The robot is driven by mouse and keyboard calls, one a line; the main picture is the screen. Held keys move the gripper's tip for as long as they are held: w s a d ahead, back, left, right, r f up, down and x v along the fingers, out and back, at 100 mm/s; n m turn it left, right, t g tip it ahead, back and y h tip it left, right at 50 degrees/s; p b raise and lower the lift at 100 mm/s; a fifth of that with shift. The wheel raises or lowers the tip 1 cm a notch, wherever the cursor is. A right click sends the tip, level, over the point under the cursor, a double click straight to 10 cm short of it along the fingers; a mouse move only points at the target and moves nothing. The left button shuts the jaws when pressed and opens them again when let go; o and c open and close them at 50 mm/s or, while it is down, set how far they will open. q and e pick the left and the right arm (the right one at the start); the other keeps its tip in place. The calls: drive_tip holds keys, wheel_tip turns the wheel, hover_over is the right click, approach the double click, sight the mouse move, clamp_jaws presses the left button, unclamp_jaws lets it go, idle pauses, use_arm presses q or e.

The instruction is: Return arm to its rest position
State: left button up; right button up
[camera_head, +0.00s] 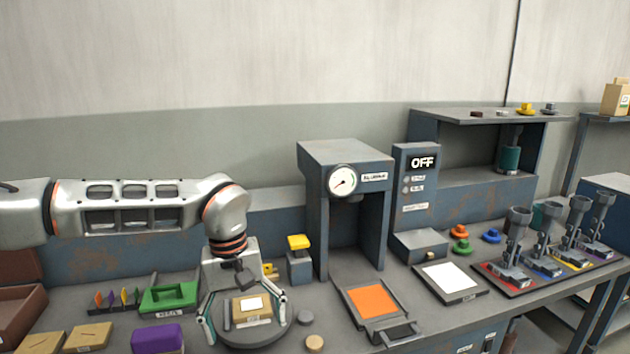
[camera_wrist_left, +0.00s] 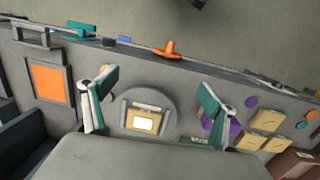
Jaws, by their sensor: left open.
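My left gripper (camera_head: 244,318) hangs from the left arm, pointing down over a round grey plate (camera_head: 258,341) on the bench. Its two teal-padded fingers are spread wide, and nothing is held between them. A small cardboard box (camera_head: 262,317) with a white label sits on the plate beneath the gripper. In the left wrist view the open gripper (camera_wrist_left: 157,90) shows with the box (camera_wrist_left: 143,121) and the plate (camera_wrist_left: 170,104) between and beyond its fingers, with gaps on both sides. The exact height above the box is hard to tell. My right gripper is not seen.
A press with a gauge (camera_head: 342,181) stands behind and right, with an orange pad (camera_head: 371,300) before it. A yellow-topped post (camera_head: 299,243), a green tray (camera_head: 169,297) and a purple block (camera_head: 157,338) are near the gripper. A control box (camera_head: 420,176) reads OFF.

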use_arm(q)
drive_tip(key=s+d+f+n+g+h, duration=0.2)
drive_tip(key=s+d+h, duration=0.2)
drive_tip(key=s+d, duration=0.5)
drive_tip(key=s+d+f+n+g+h, duration=0.25)
drive_tip(key=s+d+h, duration=0.2)
drive_tip(key=d, duration=0.75)
drive_tip(key=s+d+r+n+t+h, duration=0.1)
drive_tip(key=d+r+n+t+h, duration=0.1)
drive_tip(key=d+r+n+h, duration=1.05)
drive_tip(key=w+a+f+n+t+y, duration=0.1)
drive_tip(key=w+a+f+n+t, duration=0.25)
drive_tip(key=a+n+t, duration=0.5)
drive_tip(key=w+a+f+n+t+y, duration=0.1)
drive_tip(key=w+a+f+n+t, duration=0.25)
drive_tip(key=n, duration=0.75)
drive_tip(key=w+a+f+n+t+y, duration=0.4)
drive_tip(key=a+f+n+t+y, duration=0.4)
drive_tip(key=n, duration=0.5)
drive_tip(key=s+a+f+n+g+y, duration=0.3)
drive_tip(key=s+a+f+n, duration=0.4)
drive_tip(key=a+f, duration=0.3)
drive_tip(key=s+a+f+n+g+y, duration=0.3)
drive_tip(key=s+a+f+n+y, duration=0.3)
drive_tip(key=f, duration=1)
drive_tip(key=s+a+n, duration=0.2)
drive_tip(key=a, duration=0.2)
drive_tip(key=shift+s+a, duration=0.25)
